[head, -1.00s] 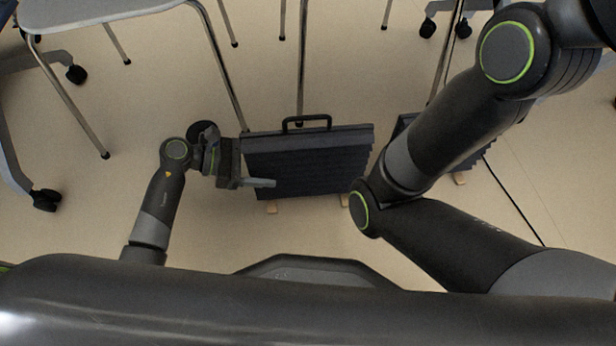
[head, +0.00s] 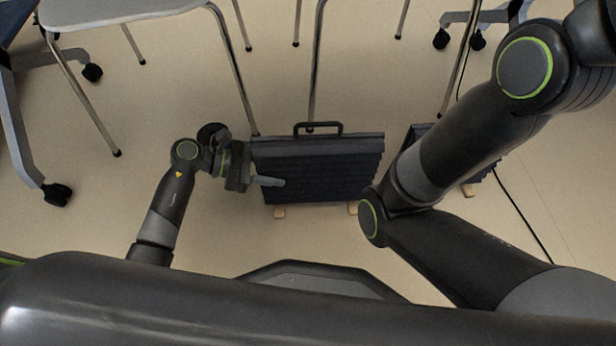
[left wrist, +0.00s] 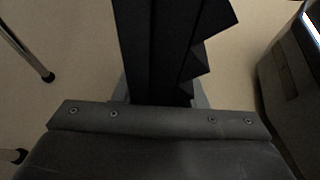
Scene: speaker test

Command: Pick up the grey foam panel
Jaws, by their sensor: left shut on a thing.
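The dark grey foam panel (head: 325,172) stands upright on the floor in the head view, with a black handle (head: 318,126) on its top edge and small wooden feet (head: 280,211) below. My left gripper (head: 262,181) is at the panel's left edge, with one finger across its front face. It is shut on the panel. In the left wrist view the panel (left wrist: 155,45) shows edge-on between the fingers, its jagged foam side to the right. The fingertips are mostly hidden there. My right arm crosses the right of the head view; its gripper is out of frame.
A second dark panel (head: 417,134) stands to the right, partly behind my right arm. Chair and table legs (head: 232,70) stand behind the panel. A thin black cable (head: 520,215) lies on the floor at the right. Floor in front is clear.

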